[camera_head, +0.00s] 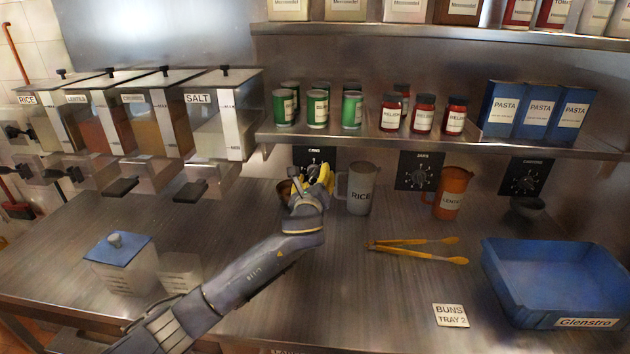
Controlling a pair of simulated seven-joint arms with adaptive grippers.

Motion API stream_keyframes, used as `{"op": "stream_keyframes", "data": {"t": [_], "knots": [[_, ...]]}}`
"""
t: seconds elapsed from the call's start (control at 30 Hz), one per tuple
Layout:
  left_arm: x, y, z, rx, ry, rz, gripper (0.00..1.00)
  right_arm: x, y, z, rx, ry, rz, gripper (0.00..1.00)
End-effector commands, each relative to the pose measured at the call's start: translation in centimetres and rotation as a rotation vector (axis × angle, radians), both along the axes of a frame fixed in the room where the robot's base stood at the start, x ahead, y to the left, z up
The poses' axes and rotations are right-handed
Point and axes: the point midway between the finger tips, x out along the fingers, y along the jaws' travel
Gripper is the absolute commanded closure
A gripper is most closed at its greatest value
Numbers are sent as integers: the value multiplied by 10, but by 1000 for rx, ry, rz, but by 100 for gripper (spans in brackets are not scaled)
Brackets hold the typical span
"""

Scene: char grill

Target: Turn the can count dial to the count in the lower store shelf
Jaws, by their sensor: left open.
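The can count dial (314,155) is on a black panel headed CANS, below the lower store shelf (400,143). My left gripper is in front of it and hides part of its face, so I cannot read its setting. My left gripper (322,177) is open, with yellow parts near the dial's lower edge; I cannot tell whether it touches the knob. Several green cans (317,108) stand on the left part of the lower shelf, in front and back rows, the back ones partly hidden. My right gripper is not in view.
A grey RICE jug (359,188) stands just right of my gripper, and a brown bowl (285,192) is partly hidden behind it. A jar dial (419,171) and a third dial (525,178) are farther right. Tongs (420,249) and a blue tray (555,290) lie on the counter.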

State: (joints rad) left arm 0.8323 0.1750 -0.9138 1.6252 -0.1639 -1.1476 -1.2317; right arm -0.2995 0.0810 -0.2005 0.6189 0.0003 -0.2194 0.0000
Motion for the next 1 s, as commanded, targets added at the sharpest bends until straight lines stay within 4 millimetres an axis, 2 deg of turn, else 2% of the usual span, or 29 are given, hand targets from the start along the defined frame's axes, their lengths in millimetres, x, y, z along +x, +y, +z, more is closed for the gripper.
{"op": "stream_keyframes", "data": {"t": [0.13, 0.27, 0.7, 1.0], "knots": [[-7, 1, 0, 0, -1, 1, 46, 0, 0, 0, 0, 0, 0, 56], [-23, 3, 0, -1, -1, 0, 46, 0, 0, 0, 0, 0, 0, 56], [-95, 10, -1, -2, 2, -2, 46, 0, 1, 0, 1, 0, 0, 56], [-117, 12, 0, 0, 1, -2, 46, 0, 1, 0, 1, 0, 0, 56]]}}
